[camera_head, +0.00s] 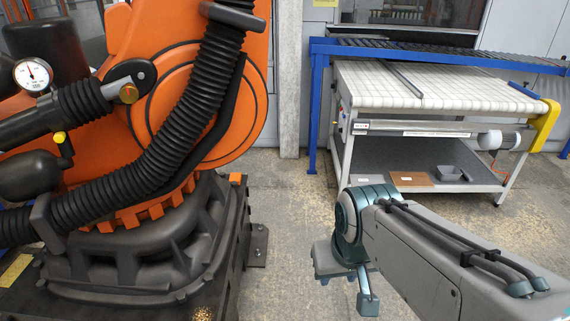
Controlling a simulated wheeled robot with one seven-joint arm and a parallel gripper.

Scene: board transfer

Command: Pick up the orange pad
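No clearly orange pad stands out. A flat brown-orange piece (421,178) lies on the lower shelf of the white-topped table, and it may be the pad. My gripper (346,287) is at the lower middle of the view, at the end of my grey and teal arm. It is well in front of the shelf and apart from the piece. I see nothing held in it, but its fingers are too unclear to tell open from shut.
The table (395,88) has a grey lower shelf (372,160) with a small grey tray (449,174). A blue-framed roller conveyor (430,52) stands behind. A large orange robot arm (222,100) on a black base (150,255) fills the left. Concrete floor (285,215) is clear between.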

